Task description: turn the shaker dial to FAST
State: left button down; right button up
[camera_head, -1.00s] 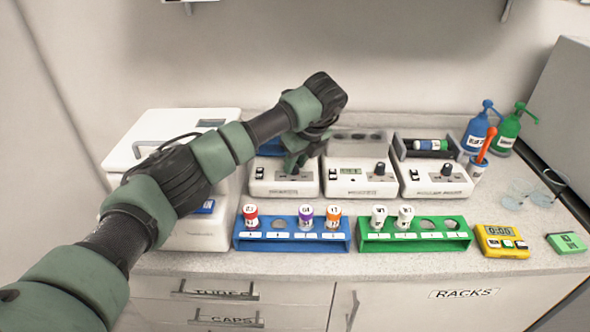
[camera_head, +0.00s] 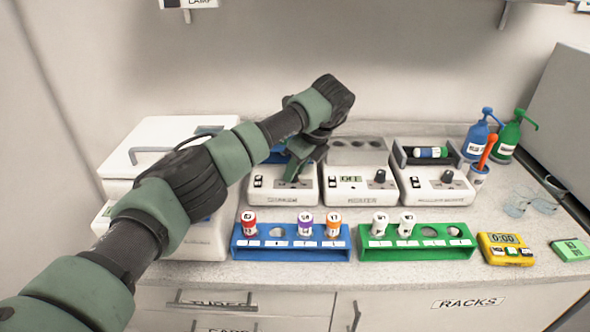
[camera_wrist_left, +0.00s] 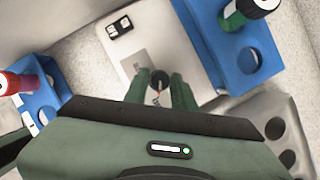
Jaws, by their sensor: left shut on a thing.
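The left white device (camera_head: 270,195) has a two-switch panel (camera_head: 258,181) at its front left; its printed label is too small to read. Its dark dial is hidden by my gripper in the head view. In the left wrist view the round dark dial (camera_wrist_left: 160,78) with a red mark shows on the device's pale face (camera_wrist_left: 150,48). My left gripper (camera_head: 293,181) points down at the dial, and it is shut on it, one green finger on each side. The dial's setting cannot be read. My right gripper is not in view.
The middle device (camera_head: 358,196) and right device (camera_head: 433,195) stand close beside it. A blue rack (camera_head: 290,255) with several capped tubes and a green rack (camera_head: 417,252) stand in front. A yellow timer (camera_head: 506,249) is at right. A large white machine (camera_head: 165,135) stands left.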

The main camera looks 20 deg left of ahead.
pick_arm(q)
jog(key=c, duration=1.2)
grip_release()
jog(key=b+v, duration=0.1)
jog(key=v, duration=0.6)
jog(key=shift+d+r, duration=0.15)
jog(key=shift+r, duration=0.2)
